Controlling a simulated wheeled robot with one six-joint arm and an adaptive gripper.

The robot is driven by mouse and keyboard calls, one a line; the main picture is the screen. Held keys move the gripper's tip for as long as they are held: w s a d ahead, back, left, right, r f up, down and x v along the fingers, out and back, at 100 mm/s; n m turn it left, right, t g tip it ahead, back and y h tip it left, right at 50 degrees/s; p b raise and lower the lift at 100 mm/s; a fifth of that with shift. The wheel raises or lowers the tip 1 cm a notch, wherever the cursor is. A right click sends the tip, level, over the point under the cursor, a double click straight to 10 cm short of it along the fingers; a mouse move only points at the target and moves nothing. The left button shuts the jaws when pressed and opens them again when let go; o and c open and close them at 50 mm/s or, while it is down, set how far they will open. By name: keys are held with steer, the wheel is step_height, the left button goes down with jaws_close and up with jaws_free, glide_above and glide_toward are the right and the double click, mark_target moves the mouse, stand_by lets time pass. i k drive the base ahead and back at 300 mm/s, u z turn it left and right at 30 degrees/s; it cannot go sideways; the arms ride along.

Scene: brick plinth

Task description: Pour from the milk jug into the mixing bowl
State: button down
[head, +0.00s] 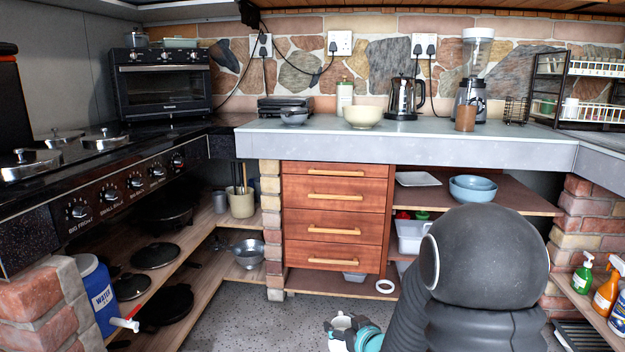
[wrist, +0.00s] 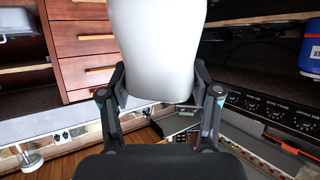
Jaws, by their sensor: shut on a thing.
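My gripper (wrist: 160,97) is shut on the milk jug (wrist: 158,45), a smooth pale grey-white body between its two fingers in the wrist view. In the head view the jug (head: 341,323) shows low at the bottom edge, its open top facing up, partly cut off by the frame. My gripper (head: 368,339) is beside it with teal parts showing. The jug is below counter height, in front of the drawers. A cream bowl (head: 362,117), which looks like the mixing bowl, stands upright on the counter. The contents of jug and bowl cannot be seen.
The grey counter (head: 330,127) also holds a small grey bowl (head: 293,117), a white canister (head: 344,96), a glass kettle (head: 405,98), a blender (head: 470,100) and a brown jar (head: 466,118). The counter's front strip before the cream bowl is clear. Blue bowls (head: 473,188) sit on the shelf below.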

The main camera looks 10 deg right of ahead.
mark_target(358, 116)
steer(key=u, duration=0.15)
steer(key=i, duration=1.3)
steer(key=z, duration=0.65)
